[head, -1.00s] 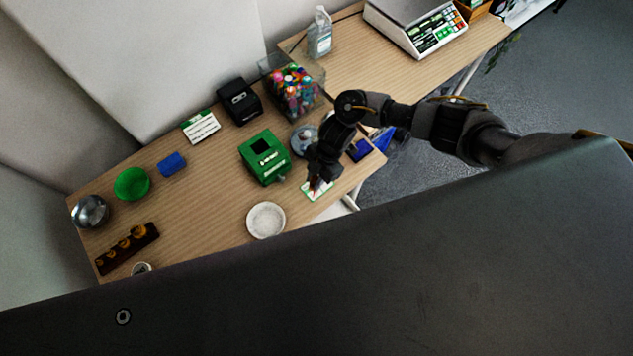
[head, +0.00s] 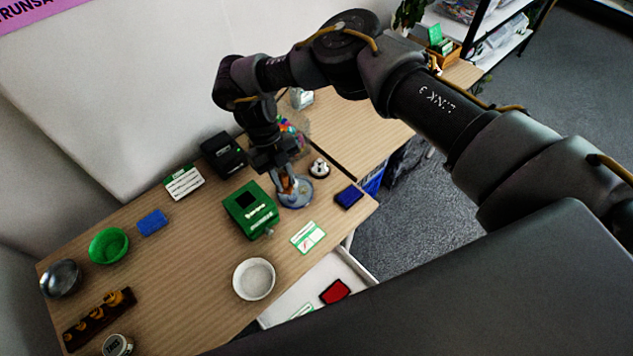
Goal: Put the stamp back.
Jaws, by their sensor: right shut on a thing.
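My right gripper (head: 284,172) points down above a round grey-blue dish (head: 297,203). It is shut on the stamp (head: 288,185), of which a small brownish part shows below the fingers. The stamp is over or in the dish; I cannot tell whether it touches the bottom. My left gripper is not in view.
A green box (head: 250,211) stands just left of the dish, and a small round black-and-white object (head: 319,168) behind it. A white bowl (head: 254,279) stands nearer the front. An open drawer (head: 345,266) holds a red pad (head: 335,291). A black device (head: 223,154) stands behind.

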